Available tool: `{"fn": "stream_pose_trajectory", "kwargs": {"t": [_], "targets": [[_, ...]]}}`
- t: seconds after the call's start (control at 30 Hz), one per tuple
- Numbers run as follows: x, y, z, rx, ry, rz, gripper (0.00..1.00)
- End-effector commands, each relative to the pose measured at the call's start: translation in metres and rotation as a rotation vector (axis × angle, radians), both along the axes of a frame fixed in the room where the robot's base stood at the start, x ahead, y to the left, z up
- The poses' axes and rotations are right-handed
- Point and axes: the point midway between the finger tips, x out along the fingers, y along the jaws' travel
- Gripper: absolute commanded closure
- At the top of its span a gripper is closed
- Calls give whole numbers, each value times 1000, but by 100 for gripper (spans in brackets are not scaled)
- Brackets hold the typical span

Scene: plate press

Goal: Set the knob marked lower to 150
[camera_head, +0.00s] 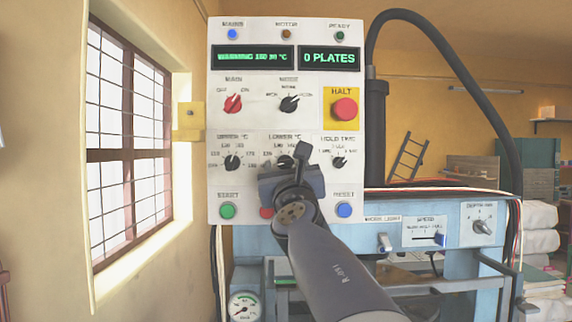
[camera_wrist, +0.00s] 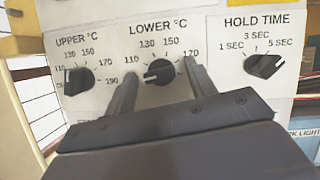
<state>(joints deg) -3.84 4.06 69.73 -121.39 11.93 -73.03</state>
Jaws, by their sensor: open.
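The knob marked lower (camera_wrist: 160,72) is a black dial on the white panel, under the heading LOWER °C. Its white mark is on the left side, pointing left, below the 110 label and well away from 150. My gripper (camera_wrist: 159,82) is open, with one finger on each side of this knob. I cannot tell whether the fingers touch it. The left finger hides the low end of the scale. In the head view the lower knob (camera_head: 284,162) shows just above my gripper (camera_head: 291,183), partly covered.
The upper knob (camera_wrist: 78,82) is to the left and the hold time knob (camera_wrist: 264,66) to the right. The green button (camera_head: 227,211) and blue reset button (camera_head: 344,210) are below. A red HALT button (camera_head: 344,109) is above right. The display (camera_head: 252,57) reads WARMING.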

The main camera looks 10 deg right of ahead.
Motion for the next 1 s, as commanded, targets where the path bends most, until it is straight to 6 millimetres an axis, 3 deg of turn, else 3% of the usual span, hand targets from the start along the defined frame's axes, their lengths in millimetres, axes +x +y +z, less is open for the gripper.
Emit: {"fn": "stream_pose_trajectory", "kwargs": {"t": [0.23, 0.8, 1.0], "targets": [[1, 0, 0, 0, 0, 0, 47], [0, 0, 0, 0, 0, 0, 92], [1, 1, 0, 15, -3, 1, 92]]}}
